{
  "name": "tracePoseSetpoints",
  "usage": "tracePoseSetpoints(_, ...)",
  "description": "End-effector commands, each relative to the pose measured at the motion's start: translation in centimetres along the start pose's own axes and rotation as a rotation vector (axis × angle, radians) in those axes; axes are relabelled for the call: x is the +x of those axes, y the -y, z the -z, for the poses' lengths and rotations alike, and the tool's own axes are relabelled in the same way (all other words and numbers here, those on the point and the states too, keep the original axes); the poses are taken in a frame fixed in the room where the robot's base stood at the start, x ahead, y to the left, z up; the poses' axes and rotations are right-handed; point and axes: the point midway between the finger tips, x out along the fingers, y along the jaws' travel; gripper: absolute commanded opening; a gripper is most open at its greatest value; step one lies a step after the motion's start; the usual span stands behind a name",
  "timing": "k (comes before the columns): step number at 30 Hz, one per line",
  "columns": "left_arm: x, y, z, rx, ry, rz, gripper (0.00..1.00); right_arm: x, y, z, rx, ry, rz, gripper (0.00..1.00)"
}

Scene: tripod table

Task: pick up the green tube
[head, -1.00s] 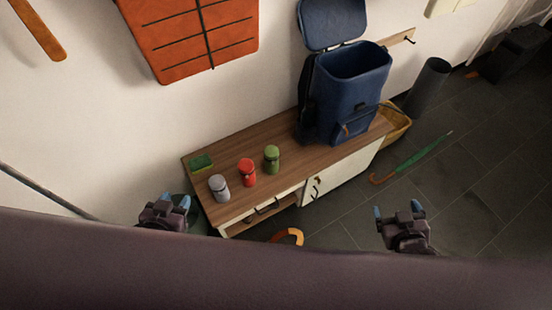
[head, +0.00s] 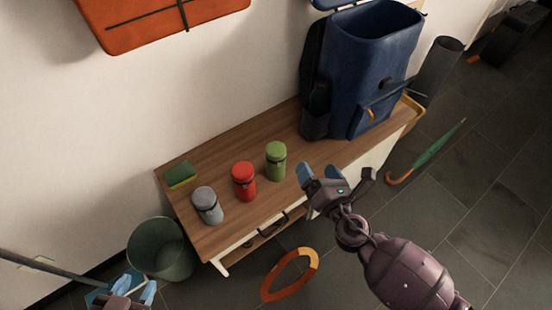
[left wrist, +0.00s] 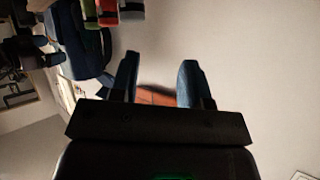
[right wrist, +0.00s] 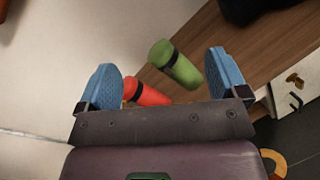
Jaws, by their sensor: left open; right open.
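The green tube (head: 276,161) stands upright on the wooden bench top (head: 250,140), with a dark band around it. In the head view my right gripper (head: 318,170) is open and empty, a little to the right of the green tube and apart from it. In the right wrist view the green tube (right wrist: 175,64) shows between the open fingers and beyond them. My left gripper (head: 132,288) is open and empty at the lower left, away from the bench. In the left wrist view the green tube (left wrist: 88,12) shows at the upper edge, partly cut off.
A red tube (head: 244,181) and a grey tube (head: 208,205) stand left of the green one. A sponge (head: 181,175) lies at the bench's left end. A blue backpack (head: 370,75) stands at the right end. A bin (head: 160,250) and an orange ring (head: 290,275) are on the floor.

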Motion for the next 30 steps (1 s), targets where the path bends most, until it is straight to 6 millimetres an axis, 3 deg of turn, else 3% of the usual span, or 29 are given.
tracePoseSetpoints(1, 0.5, -0.7, -2.7, 0.003, 0.049, -0.015, 0.43, 0.4, 1.3, 3.9, -0.085, -0.036, -0.017, 0.92)
tracePoseSetpoints(8, 1.3, -1.5, -4.8, 0.019, 0.081, -0.035, 0.43, 3.0, 1.3, 8.2, -0.442, -0.024, -0.146, 0.92)
tracePoseSetpoints(15, 1.5, -1.6, -5.0, 0.024, 0.078, -0.038, 0.43, 4.7, 0.7, 8.8, -0.565, 0.001, -0.193, 0.92)
tracePoseSetpoints(24, 1.6, -1.5, -4.9, 0.018, 0.065, -0.035, 0.43, 8.7, -0.1, 8.9, -0.566, 0.003, -0.194, 0.92)
tracePoseSetpoints(30, 1.6, -1.5, -5.0, 0.015, 0.062, -0.034, 0.43, 9.8, -0.2, 9.0, -0.564, 0.002, -0.192, 0.92)
